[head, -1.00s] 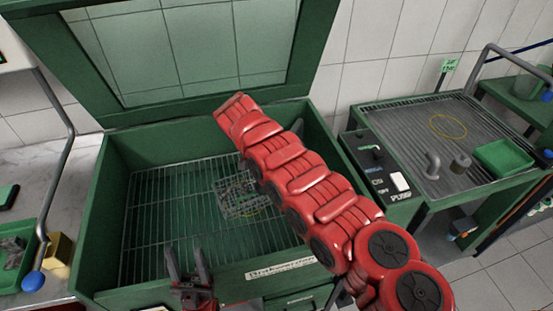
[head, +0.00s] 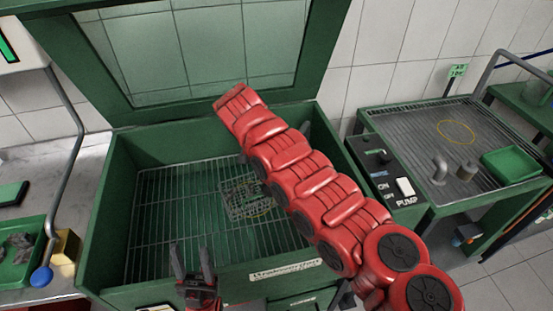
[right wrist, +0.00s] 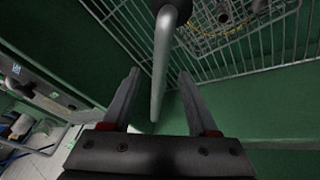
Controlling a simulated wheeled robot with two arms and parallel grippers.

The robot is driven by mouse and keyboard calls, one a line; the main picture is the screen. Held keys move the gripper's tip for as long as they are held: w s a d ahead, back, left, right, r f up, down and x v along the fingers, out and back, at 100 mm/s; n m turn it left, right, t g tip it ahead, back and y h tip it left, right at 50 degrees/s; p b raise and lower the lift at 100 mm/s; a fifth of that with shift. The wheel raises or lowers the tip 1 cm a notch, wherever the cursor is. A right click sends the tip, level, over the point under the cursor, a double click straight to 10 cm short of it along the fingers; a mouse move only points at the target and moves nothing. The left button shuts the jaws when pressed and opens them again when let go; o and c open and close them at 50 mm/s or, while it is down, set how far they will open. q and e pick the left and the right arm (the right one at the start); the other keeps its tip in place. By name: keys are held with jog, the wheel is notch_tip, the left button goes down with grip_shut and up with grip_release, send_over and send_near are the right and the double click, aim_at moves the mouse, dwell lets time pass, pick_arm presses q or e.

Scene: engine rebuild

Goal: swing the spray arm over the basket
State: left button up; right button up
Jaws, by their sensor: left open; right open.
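The basket (head: 250,197) is a small wire basket with parts in it. It sits on the rack inside the open green washer, and its mesh shows at the top of the right wrist view (right wrist: 230,22). A grey bent pipe, which looks like the spray arm (right wrist: 161,62), hangs down between the fingers of my right gripper (right wrist: 158,73). That gripper is open, and I cannot tell whether it touches the pipe. In the head view my red right arm hides this area. My left gripper (head: 191,249) is open and empty at the washer's front edge.
The washer's raised lid (head: 200,50) stands behind. A control box with a pump switch (head: 404,187) is to the right, beside a drain table with a green tray (head: 508,165). At the left are a grey rod with a blue ball (head: 41,278) and a brass block (head: 67,248).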

jog(key=p+v, duration=0.1)
jog(key=v, duration=1.2)
jog(key=shift+a+r, duration=0.1)
